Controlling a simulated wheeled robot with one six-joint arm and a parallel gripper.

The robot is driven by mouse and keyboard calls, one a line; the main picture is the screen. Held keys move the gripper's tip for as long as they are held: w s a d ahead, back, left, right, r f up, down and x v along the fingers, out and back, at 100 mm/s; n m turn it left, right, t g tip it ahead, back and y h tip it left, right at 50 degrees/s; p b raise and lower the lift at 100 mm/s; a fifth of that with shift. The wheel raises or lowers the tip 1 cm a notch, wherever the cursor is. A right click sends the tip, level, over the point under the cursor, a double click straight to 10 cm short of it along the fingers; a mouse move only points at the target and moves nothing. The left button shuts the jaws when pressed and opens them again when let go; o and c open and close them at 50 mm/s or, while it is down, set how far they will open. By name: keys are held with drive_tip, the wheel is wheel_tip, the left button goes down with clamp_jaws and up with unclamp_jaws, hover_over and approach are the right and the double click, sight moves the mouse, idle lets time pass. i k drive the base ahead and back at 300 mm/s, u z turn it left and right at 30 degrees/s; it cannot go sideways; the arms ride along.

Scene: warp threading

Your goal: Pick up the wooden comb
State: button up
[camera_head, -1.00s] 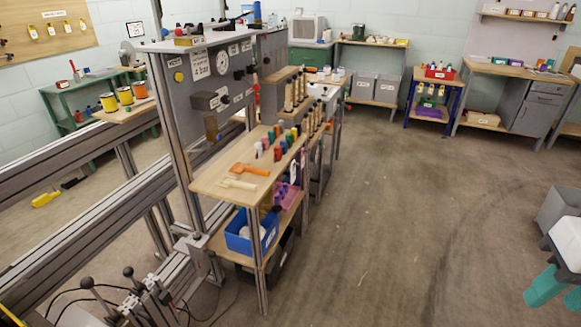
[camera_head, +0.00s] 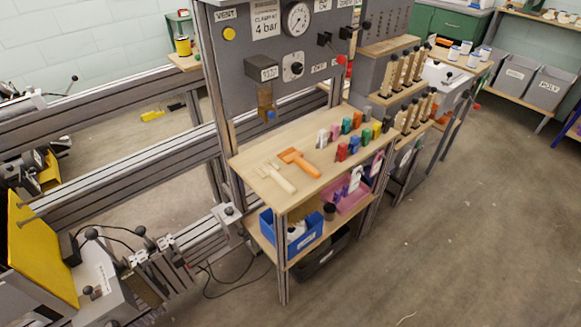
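A pale wooden comb (camera_head: 276,177) lies flat on the wooden top of a small workbench (camera_head: 247,166), near its front left edge. Its toothed end points up and left, its handle down and right. An orange tool (camera_head: 299,161) with a wide head lies just behind and to the right of it, apart from it or nearly so. My gripper is not in view.
Coloured spools or clips (camera_head: 355,145) stand in rows at the bench's back right. A grey gauge panel (camera_head: 275,50) rises behind. A blue bin (camera_head: 304,239) sits on the lower shelf. Metal rails (camera_head: 120,135) run left. The floor at right (camera_head: 470,220) is clear.

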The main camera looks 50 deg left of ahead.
sight(271, 169)
drive_tip(key=u, duration=0.3)
drive_tip(key=i, duration=0.7)
drive_tip(key=u, duration=1.15)
drive_tip(key=i, duration=0.55)
drive_tip(key=u, duration=0.45)
